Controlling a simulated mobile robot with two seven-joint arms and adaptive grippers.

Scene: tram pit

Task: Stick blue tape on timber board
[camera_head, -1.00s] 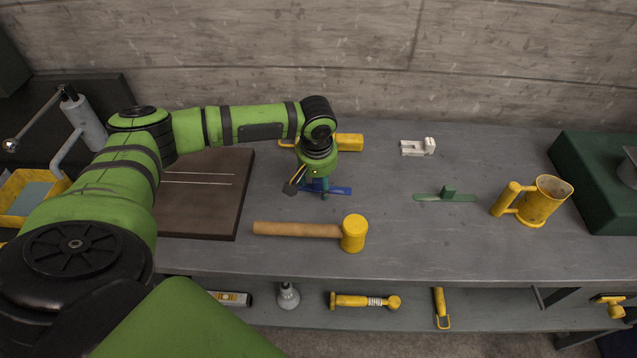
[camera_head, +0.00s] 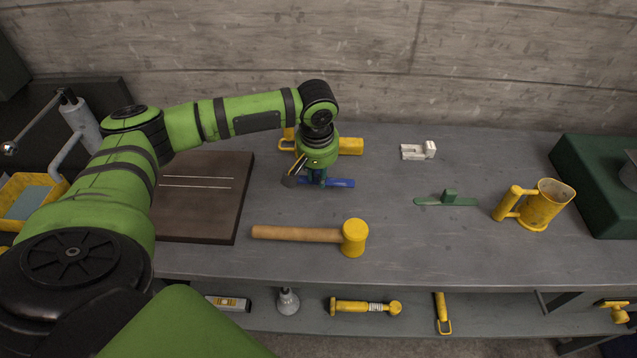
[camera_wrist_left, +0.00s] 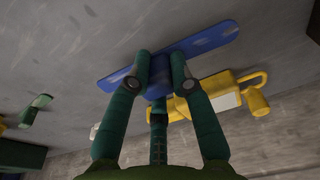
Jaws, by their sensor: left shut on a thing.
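The blue tape (camera_head: 341,183) is a flat blue strip with a raised block on it. My left gripper (camera_head: 318,179) is shut on that block, over the middle of the bench. The left wrist view shows the blue tape (camera_wrist_left: 205,42) crossing between the fingertips (camera_wrist_left: 164,78), its ends sticking out both sides. It seems to be just above the bench top, but the gap is hard to judge. The timber board (camera_head: 200,212) is a dark brown slab with two pale lines, lying left of the gripper and partly covered by my left arm. My right gripper is not in view.
A yellow tool (camera_head: 350,146) lies just behind the gripper. A mallet (camera_head: 354,238) lies in front. A white part (camera_head: 418,151), a green strip (camera_head: 447,200) and a yellow jug (camera_head: 540,207) stand to the right. The bench (camera_head: 400,255) is clear between them.

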